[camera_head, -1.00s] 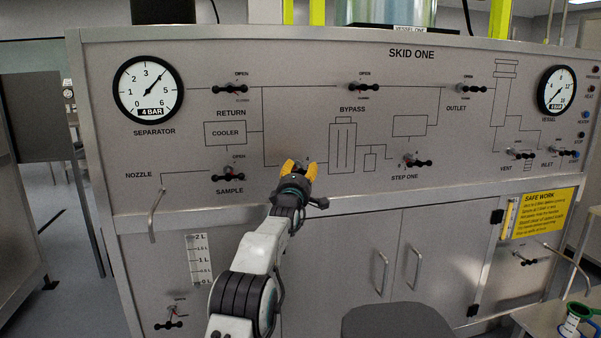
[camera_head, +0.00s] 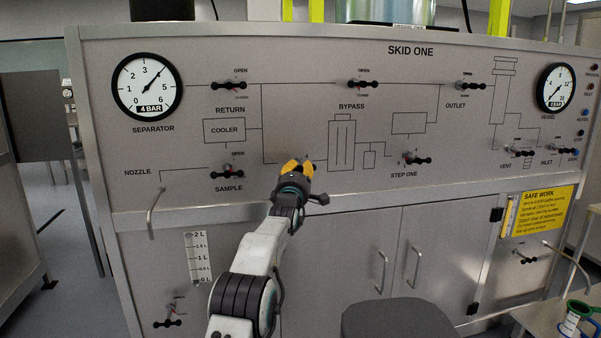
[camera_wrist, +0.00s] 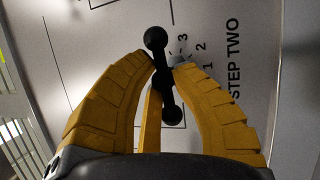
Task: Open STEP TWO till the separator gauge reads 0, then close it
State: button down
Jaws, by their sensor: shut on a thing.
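The STEP TWO valve handle (camera_wrist: 156,41), a black bar with ball ends, stands between my fingers in the wrist view. Its label and the marks 1, 2 and 3 are on the panel to its right. My gripper (camera_head: 298,164) has yellow fingers and is shut on this handle; the wrist view shows the fingers (camera_wrist: 162,68) on either side of it. In the head view my gripper mostly hides the handle. The separator gauge (camera_head: 147,86), white with a black rim, is at the upper left; its needle points up and right, near 4.
Other black valve handles are close by: RETURN (camera_head: 229,85), SAMPLE (camera_head: 227,174), BYPASS (camera_head: 362,84) and STEP ONE (camera_head: 415,159). A ledge (camera_head: 350,197) runs below the panel, with cabinet doors under it. The vessel gauge (camera_head: 556,87) is at the upper right.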

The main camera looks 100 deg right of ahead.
jog(key=shift+w+n, duration=0.2)
jog(key=shift+n, duration=0.1)
jog(key=c, duration=1.3)
grip_release()
jog(key=shift+w+d+f, duration=0.1)
jog(key=shift+w+d, duration=0.05)
jog(key=shift+c, duration=0.2)
jog(key=o, duration=0.4)
jog(key=shift+c, duration=0.2)
jog(key=shift+a, duration=0.25)
jog(key=v, duration=1.1)
jog(key=shift+a, duration=0.25)
jog(key=shift+o, duration=0.2)
jog(key=shift+f, duration=0.15)
